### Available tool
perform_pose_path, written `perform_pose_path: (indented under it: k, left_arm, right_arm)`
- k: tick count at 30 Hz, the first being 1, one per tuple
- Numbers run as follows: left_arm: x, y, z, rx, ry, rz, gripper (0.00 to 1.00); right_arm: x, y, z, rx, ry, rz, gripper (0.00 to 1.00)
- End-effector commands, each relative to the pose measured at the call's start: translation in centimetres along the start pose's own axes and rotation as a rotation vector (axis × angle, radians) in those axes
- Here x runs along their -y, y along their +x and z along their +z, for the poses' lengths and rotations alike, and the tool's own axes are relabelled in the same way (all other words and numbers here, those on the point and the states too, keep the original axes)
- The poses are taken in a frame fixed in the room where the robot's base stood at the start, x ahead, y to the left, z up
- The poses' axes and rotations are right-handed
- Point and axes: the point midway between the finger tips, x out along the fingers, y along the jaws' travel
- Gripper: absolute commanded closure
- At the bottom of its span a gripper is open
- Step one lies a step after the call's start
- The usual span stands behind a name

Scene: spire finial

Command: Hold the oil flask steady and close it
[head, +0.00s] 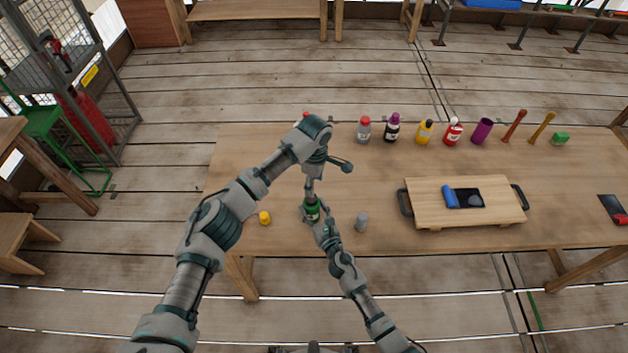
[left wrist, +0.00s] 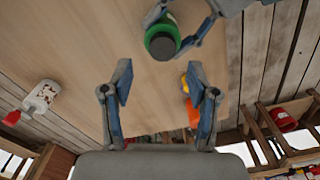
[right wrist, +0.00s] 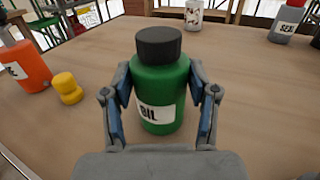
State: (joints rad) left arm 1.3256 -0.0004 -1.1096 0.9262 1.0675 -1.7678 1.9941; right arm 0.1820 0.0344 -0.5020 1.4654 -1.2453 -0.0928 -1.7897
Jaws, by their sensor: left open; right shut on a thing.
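The green oil flask (head: 312,213) stands upright at the table's near side. In the right wrist view the flask (right wrist: 160,95) has a black cap (right wrist: 159,42) on its top; I cannot tell how tight it is. My right gripper (right wrist: 160,95) is shut on the flask body, one finger on each side. My left gripper (left wrist: 161,85) points down and is open and empty. The left wrist view shows the black cap (left wrist: 163,43) ahead of its fingertips, outside the gap between them. My left arm partly hides the flask's surroundings in the head view.
A yellow piece (head: 264,218) and an orange bottle (right wrist: 24,65) are left of the flask. A grey piece (head: 361,222) stands to its right. Several bottles, including a yellow one (head: 425,131), line the back. A handled board (head: 420,198) lies at right.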

Motion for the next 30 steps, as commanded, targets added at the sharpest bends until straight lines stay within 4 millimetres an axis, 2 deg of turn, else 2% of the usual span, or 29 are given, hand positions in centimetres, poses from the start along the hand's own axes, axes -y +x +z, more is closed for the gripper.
perform_pose_path:
  k: [12,18,26,30]
  left_arm:
    - [0.1,6.1,0.0,-0.001,0.0,-0.003,0.41]
    - [0.0,7.2,0.0,-0.001,0.001,-0.001,0.41]
    - [0.0,7.3,0.0,0.0,0.001,-0.001,0.41]
    - [0.0,7.3,0.0,0.0,0.001,0.0,0.73]
  right_arm:
    - [0.0,0.0,0.0,0.001,0.0,0.0,1.0]
    - [0.0,0.0,0.0,0.001,0.0,0.0,1.0]
    - [0.0,0.0,0.0,0.001,0.0,0.0,1.0]
    - [0.0,0.0,0.0,0.001,0.0,0.0,1.0]
